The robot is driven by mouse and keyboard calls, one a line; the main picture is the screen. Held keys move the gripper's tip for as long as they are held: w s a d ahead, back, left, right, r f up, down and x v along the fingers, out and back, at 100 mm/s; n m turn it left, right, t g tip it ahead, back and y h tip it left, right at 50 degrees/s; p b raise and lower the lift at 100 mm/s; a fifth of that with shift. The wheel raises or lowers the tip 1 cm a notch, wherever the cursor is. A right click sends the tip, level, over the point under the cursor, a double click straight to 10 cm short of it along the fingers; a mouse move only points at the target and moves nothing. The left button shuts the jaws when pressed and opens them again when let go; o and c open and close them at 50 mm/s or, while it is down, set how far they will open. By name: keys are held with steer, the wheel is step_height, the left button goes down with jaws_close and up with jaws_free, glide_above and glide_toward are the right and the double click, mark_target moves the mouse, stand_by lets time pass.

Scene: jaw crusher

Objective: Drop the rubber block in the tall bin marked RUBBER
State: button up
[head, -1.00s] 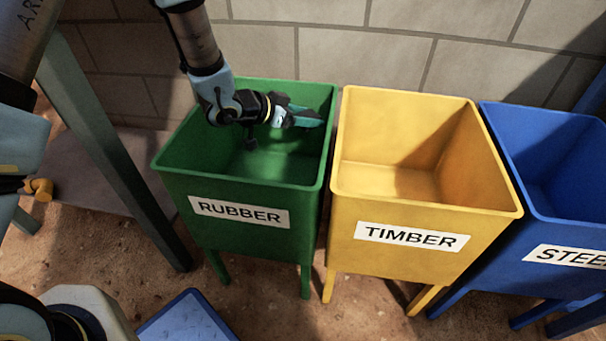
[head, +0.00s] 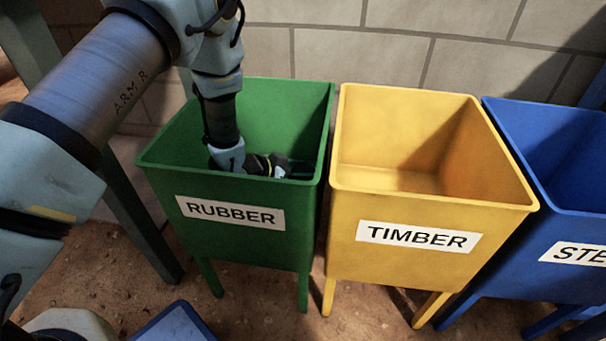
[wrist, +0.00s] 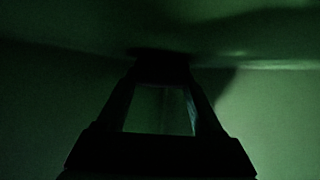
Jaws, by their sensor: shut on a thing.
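The green bin marked RUBBER (head: 231,213) stands on legs at the left of the row in the head view. My gripper (head: 298,170) is down inside it, below the rim and close to its right wall. In the wrist view my gripper (wrist: 160,76) is a dark outline, its fingers closing in on a dark shape, the rubber block (wrist: 160,56), at their tips. The block's edges and colour are lost in shadow. In the head view I cannot make the block out from the dark fingers. Dim green bin walls fill the rest of the wrist view.
A yellow bin marked TIMBER (head: 419,239) stands just right of the green one, and a blue bin (head: 578,251) right of that. A block wall (head: 430,40) is close behind. A dark green post (head: 140,225) stands at the left.

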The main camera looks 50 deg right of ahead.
steer(key=shift+f, duration=0.25)
steer(key=shift+f, duration=0.15)
steer(key=o, duration=1.2)
steer(key=shift+r, duration=0.3)
steer(key=p+v, duration=0.2)
steer(key=v, duration=0.5)
steer(key=shift+a, duration=0.25)
